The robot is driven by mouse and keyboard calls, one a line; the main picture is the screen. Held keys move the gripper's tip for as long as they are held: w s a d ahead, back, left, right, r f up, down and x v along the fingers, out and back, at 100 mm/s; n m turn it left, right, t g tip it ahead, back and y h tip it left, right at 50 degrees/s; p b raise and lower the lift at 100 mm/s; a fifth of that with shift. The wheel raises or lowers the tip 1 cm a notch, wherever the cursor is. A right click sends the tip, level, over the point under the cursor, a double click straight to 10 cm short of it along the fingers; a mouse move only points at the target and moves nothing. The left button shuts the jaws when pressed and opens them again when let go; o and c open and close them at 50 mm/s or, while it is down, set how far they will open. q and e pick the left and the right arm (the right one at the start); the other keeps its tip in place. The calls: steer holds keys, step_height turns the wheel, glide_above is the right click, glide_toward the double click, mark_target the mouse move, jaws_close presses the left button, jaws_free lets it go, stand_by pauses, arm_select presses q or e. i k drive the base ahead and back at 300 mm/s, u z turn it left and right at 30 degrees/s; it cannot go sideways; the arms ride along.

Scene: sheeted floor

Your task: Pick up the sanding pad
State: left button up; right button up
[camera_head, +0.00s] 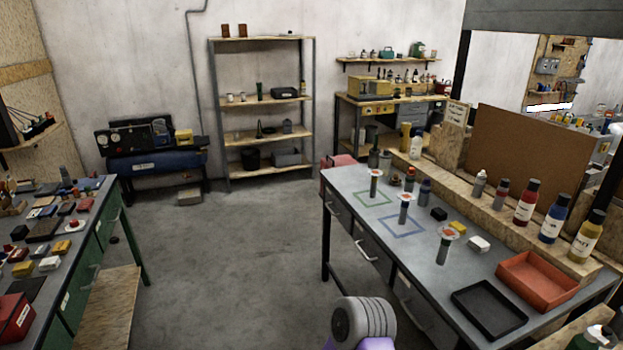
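I cannot tell for sure which thing is the sanding pad. Small blocks lie on the grey right-hand workbench (345,180): a black block (439,213), a yellow block (457,228) and a white block (479,244). Many more small blocks and pads lie on the left workbench (84,229), among them a white one (50,263) and a yellow one (22,269); they are too small to identify. Neither gripper is in view. Only a grey rounded part with purple, which looks like a link of mine, shows at the bottom centre.
The right bench also holds a black tray (489,309), a red-orange tray (537,281), upright grey cylinders with discs on top, and bottles on a wooden ledge along its back. Concrete floor (235,255) lies clear between the benches. A shelf rack (262,102) stands at the back wall.

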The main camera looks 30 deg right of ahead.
mark_target(437, 213)
steer(key=u, duration=0.15)
steer(key=i, duration=2)
steer(key=z, duration=0.85)
steer(key=i, duration=1.25)
steer(key=z, duration=1.25)
